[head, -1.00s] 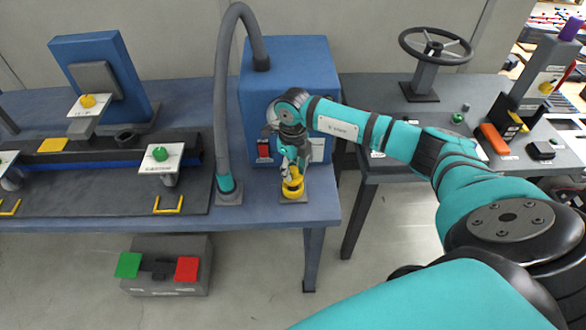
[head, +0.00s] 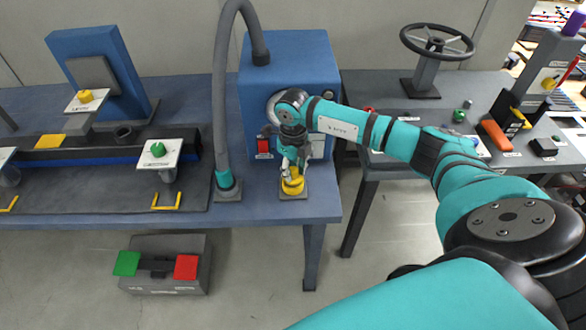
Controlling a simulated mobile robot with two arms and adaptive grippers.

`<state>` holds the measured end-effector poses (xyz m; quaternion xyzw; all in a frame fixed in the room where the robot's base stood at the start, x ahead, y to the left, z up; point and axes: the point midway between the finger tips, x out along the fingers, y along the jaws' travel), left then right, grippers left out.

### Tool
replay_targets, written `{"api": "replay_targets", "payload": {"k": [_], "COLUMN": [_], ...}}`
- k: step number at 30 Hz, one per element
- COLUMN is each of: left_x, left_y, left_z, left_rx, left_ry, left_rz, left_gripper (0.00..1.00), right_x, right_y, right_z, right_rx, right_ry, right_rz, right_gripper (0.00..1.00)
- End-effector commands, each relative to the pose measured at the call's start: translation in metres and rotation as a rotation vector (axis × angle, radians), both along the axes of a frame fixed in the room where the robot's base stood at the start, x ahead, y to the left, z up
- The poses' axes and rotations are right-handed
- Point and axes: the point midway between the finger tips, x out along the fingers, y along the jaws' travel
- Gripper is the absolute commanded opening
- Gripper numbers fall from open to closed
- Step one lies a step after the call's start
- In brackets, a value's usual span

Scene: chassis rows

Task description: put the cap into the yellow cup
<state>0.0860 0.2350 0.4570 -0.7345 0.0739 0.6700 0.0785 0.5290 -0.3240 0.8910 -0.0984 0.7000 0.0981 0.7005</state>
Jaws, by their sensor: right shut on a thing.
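The yellow cup (head: 292,188) stands on a small square plate near the front edge of the blue bench, in front of the blue machine. My right gripper (head: 290,170) reaches in from the right and points down, with its fingertips right at the top of the cup. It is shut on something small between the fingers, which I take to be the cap. The cap itself is too small and too covered by the fingers to make out. I cannot tell whether it is inside the cup or just above it. My left gripper is not in view.
A grey hose (head: 222,100) rises just left of the cup. The blue machine (head: 318,70) stands close behind. A white plate with a green button (head: 158,150) is further left. A grey table (head: 410,155) with a handwheel (head: 437,41) is at the right, across a gap.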

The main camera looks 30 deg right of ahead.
Motion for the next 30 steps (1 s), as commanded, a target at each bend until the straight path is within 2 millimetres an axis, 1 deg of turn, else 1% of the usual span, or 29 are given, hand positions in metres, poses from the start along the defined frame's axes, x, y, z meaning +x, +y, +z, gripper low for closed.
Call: {"api": "replay_targets", "payload": {"k": [8, 25, 30], "left_x": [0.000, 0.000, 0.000], "left_y": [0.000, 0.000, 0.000], "left_z": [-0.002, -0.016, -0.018], "left_rx": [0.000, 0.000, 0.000], "left_ry": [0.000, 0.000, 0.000], "left_rz": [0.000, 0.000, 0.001], "left_gripper": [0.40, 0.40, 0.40], "right_x": [0.000, 0.000, 0.000], "right_y": [0.000, 0.000, 0.000], "right_z": [-0.002, -0.019, -0.022], "right_rx": [0.000, 0.000, 0.000], "right_ry": [0.000, -0.001, -0.001], "right_rz": [0.000, 0.000, 0.000], "right_gripper": [0.01, 0.01, 0.01]}}
